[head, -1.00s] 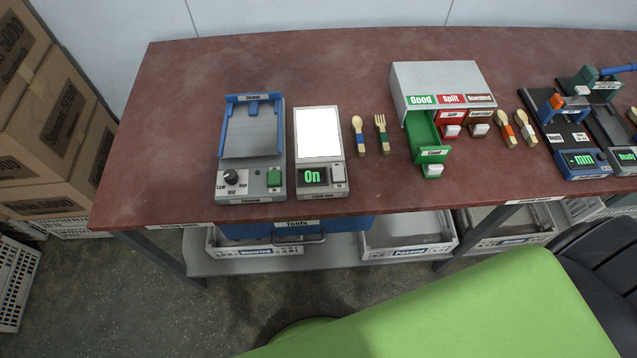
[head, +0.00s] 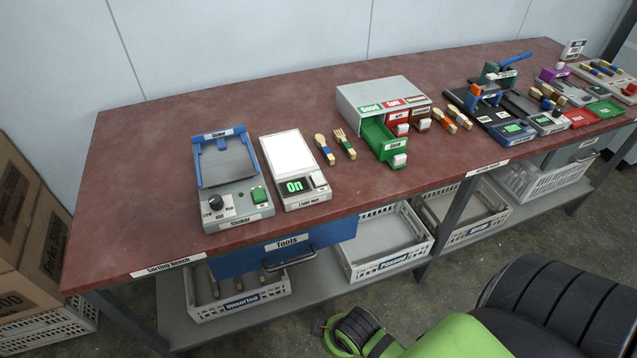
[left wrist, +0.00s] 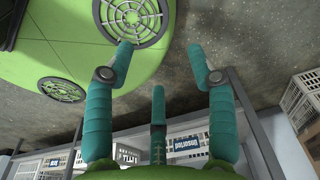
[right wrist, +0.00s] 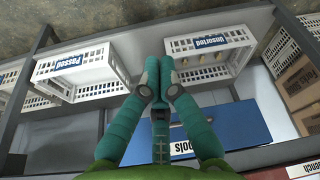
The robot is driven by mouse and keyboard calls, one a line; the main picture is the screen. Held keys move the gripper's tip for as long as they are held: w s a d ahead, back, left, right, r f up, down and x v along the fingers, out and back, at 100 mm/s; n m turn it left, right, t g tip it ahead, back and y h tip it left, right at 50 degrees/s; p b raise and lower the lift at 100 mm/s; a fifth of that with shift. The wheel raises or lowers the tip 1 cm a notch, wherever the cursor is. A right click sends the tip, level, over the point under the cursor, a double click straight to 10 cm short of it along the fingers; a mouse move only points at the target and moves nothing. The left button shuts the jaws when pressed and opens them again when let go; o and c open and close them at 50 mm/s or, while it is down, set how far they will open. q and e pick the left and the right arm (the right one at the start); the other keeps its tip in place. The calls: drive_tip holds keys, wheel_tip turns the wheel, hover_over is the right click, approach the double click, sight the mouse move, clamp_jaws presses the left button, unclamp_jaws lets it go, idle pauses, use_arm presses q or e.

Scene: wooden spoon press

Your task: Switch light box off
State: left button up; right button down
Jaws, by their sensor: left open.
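The light box (head: 288,158) stands on the red bench top in the head view. Its panel is lit white and its green display (head: 295,186) reads "On". A pale switch (head: 318,179) sits at its front right corner. My left gripper (left wrist: 162,48) shows in the left wrist view with its fingers spread wide and nothing between them. My right gripper (right wrist: 158,68) shows in the right wrist view with its fingertips together and nothing seen between them. It is near the crates and the blue tools drawer under the bench. Neither gripper shows in the head view.
The shaker (head: 227,165) stands just left of the light box. A wooden spoon (head: 324,148) and fork (head: 345,146) lie to its right, then a grey sorting box (head: 375,92) with an open green drawer. The bench (head: 130,200) is bare at far left. The tools drawer (head: 285,245) hangs below.

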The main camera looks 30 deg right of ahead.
sight(320, 183)
use_arm(q)
drive_tip(key=f+b, duration=0.1)
drive_tip(key=s+a+f+b, duration=0.1)
drive_tip(key=f, duration=0.1)
drive_tip(key=shift+s+f, duration=0.1)
drive_tip(key=shift+s, duration=0.1)
use_arm(e)
drive_tip(key=w+d+r+m+t+h, duration=0.1)
drive_tip(key=w+d+r+t, duration=0.3)
drive_tip(key=r, duration=0.5)
drive_tip(key=w+d+r+m+t+h, duration=0.1)
drive_tip(key=w+d+r+m+t, duration=0.1)
drive_tip(key=w+d+r+t, duration=0.2)
drive_tip(key=w+d+r+m+t+h, duration=0.1)
drive_tip(key=w+d+r+t, duration=0.3)
drive_tip(key=w+r, duration=0.5)
wheel_tip(320, 183, up, 5)
drive_tip(key=shift+w+d+f+m+t+h, duration=0.1)
drive_tip(key=shift+w+d+m+t+h, duration=0.1)
drive_tip(key=shift+d+m+t+h, duration=0.3)
